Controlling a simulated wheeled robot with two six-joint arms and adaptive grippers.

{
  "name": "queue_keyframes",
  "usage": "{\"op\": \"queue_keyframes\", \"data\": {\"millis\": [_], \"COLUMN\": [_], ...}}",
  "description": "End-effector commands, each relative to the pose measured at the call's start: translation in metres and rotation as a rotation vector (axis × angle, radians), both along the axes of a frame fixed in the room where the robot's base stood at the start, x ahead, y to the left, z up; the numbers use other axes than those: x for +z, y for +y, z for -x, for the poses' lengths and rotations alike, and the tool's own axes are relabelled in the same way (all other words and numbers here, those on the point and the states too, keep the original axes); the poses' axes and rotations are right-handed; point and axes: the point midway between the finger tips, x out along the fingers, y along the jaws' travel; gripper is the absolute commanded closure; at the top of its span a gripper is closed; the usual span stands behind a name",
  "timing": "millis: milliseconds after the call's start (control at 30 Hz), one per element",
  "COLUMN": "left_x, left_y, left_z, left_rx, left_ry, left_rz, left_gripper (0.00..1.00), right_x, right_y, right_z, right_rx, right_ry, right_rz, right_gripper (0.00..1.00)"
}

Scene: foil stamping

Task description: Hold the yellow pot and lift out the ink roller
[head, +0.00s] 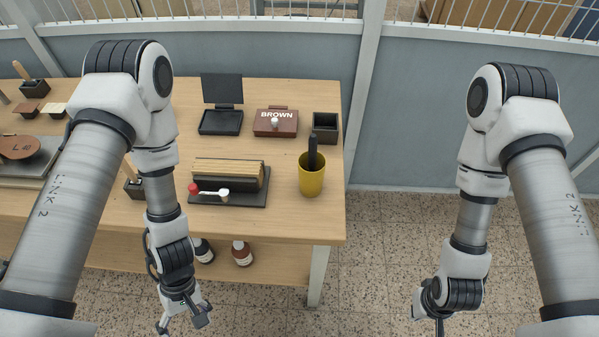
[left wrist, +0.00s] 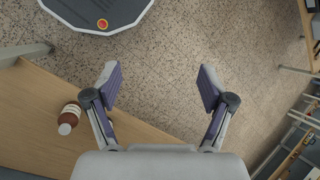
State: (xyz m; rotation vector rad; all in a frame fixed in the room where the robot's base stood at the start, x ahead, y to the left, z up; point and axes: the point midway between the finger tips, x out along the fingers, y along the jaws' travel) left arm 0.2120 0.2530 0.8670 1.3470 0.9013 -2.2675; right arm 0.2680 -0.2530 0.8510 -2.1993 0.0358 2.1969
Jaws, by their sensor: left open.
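The yellow pot (head: 311,180) stands upright near the right end of the wooden table in the head view. A black handle (head: 313,152) sticks up out of it; the rest of that tool is hidden inside the pot. My left gripper (head: 183,325) hangs in front of the table, low and to the left of the pot, apart from it. In the left wrist view its two fingers (left wrist: 158,90) are spread wide with only floor between them. My right arm hangs at the right, clear of the table; its gripper is cut off at the bottom edge, so its fingers cannot be judged.
Behind stand a brown box (head: 276,123) marked BROWN, an open black pad (head: 220,122) and a dark square holder (head: 325,128). Bottles (head: 242,253) stand on a lower shelf. Floor right of the table is free.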

Motion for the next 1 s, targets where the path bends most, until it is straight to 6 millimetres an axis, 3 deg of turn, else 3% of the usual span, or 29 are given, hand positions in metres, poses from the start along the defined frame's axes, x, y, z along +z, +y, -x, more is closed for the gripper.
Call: {"op": "queue_keyframes", "data": {"millis": [67,167,300,400,600,700,800,1000], "left_x": [0.018,0.033,0.051,0.066,0.098,0.111,0.119,0.119], "left_y": [-0.03,-0.079,-0.133,-0.157,-0.176,-0.175,-0.173,-0.177], "left_z": [-0.005,-0.03,-0.09,-0.14,-0.236,-0.267,-0.285,-0.296], "left_rx": [0.223,0.534,0.883,1.08,1.385,1.471,1.518,1.539], "left_ry": [0.057,0.096,0.07,0.02,-0.131,-0.196,-0.238,-0.258], "left_rz": [0.025,0.107,0.266,0.391,0.645,0.738,0.793,0.818], "left_gripper": [0.18,0.18,0.18,0.18,0.18,0.18,0.18,0.18], "right_x": [0.013,0.021,0.03,0.036,0.038,0.038,0.038,0.034], "right_y": [0.0,0.0,0.0,0.0,0.0,0.0,0.0,0.0], "right_z": [0.0,0.0,0.0,0.0,0.0,0.0,0.0,0.0], "right_rx": [0.0,0.0,0.0,0.0,0.0,0.0,0.0,0.0], "right_ry": [0.0,0.0,0.0,0.0,0.0,0.0,0.0,0.0], "right_rz": [0.0,0.0,0.0,0.0,0.0,0.0,0.0,0.0], "right_gripper": [1.0,1.0,1.0,1.0,1.0,1.0,1.0,1.0]}}
